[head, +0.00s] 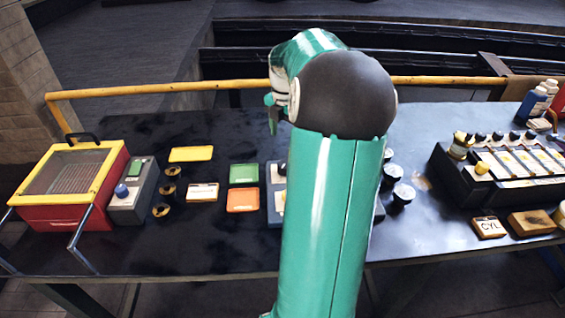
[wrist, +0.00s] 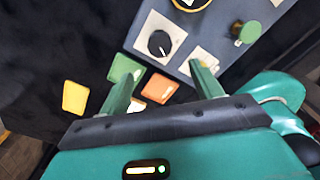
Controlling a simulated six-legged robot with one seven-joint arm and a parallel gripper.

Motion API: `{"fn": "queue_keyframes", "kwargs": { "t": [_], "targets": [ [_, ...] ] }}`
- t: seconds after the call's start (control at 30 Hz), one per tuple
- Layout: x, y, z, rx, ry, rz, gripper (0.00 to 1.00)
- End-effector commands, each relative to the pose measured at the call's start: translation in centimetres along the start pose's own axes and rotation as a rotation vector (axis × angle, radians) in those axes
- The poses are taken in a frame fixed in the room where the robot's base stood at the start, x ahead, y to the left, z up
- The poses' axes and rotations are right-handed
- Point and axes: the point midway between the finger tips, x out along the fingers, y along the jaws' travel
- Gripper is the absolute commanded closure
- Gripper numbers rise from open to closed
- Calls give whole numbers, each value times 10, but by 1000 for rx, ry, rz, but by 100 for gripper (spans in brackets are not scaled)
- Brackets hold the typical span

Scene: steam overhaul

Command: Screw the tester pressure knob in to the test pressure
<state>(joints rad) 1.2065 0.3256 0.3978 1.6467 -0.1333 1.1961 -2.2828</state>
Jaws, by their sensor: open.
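A blue-grey panel (wrist: 183,50) lies ahead of my gripper (wrist: 163,70) in the wrist view. It carries a black knob (wrist: 160,43) with a pale mark on a white plate, a yellow-rimmed round dial at the top edge, and a green round knob (wrist: 248,32) on the right. I cannot tell which is the tester pressure knob. My gripper is open and empty, its fingers apart, pointing toward the panel below the black knob and not touching it. In the head view my arm hides most of the panel (head: 273,216), and my gripper is mostly hidden too.
Green (head: 244,173), orange (head: 242,200) and yellow (head: 191,154) trays lie left of the panel. A red and yellow box (head: 110,198) and a grey control unit (head: 130,205) stand further left. A black rack (head: 448,163) stands right. A yellow rail (head: 180,87) runs behind the bench.

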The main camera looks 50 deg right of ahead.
Motion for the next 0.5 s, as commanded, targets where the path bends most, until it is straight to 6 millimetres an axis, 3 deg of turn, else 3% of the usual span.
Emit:
{"fn": "queue_keyframes", "kwargs": {
  "t": [0.5],
  "targets": [
    [99, 1, -2, -2, 3, -1, 35]
  ]
}}
